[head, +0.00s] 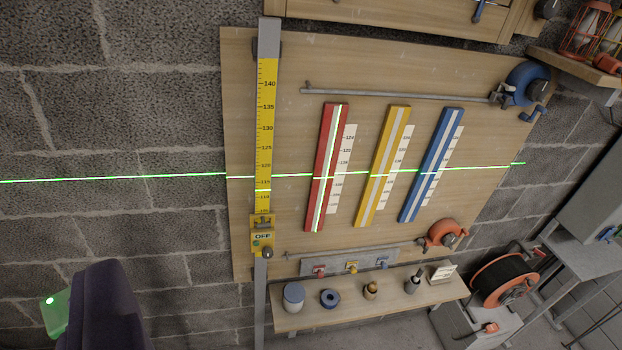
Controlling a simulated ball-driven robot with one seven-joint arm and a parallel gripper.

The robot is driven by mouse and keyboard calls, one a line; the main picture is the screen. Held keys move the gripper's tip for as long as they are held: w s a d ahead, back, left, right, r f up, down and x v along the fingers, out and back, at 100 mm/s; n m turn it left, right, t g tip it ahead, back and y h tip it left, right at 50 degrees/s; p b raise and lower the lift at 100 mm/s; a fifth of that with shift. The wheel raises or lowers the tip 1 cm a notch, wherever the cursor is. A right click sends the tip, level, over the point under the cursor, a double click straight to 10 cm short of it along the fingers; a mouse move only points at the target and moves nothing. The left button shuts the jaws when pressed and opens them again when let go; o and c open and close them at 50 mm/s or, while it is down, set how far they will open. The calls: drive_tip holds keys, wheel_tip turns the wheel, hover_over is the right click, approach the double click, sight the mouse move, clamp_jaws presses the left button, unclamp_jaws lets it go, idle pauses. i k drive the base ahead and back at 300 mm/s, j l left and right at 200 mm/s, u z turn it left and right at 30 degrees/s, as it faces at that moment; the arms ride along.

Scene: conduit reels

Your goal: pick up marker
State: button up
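A small dark upright holder (412,285) stands on the narrow shelf at the lower middle, with a thin dark stick rising from it. This may be the marker, but it is too small to be sure. At the lower left edge is a dark purple block (100,308) with a green piece (56,312) beside it that carries a bright spot. It looks like part of my gripper, close to the camera and far from the shelf. Its fingertips cannot be made out, and nothing is seen held.
The shelf (345,316) also holds a white jar (293,297), a blue ring (330,298), a brass piece (371,290) and a card (443,272). Above are red, yellow and blue strips on a wooden board. A yellow scale rail (265,130) stands left; a cable reel (505,281) stands right.

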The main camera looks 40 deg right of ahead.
sight(417, 276)
drive_tip(key=l+z, duration=0.1)
drive_tip(key=z, duration=0.3)
drive_tip(key=l+z, duration=0.15)
drive_tip(key=z, duration=0.3)
drive_tip(key=i+z, duration=0.1)
drive_tip(key=z, duration=0.3)
drive_tip(key=l+z, duration=0.15)
drive_tip(key=z, duration=0.25)
drive_tip(key=i, duration=0.05)
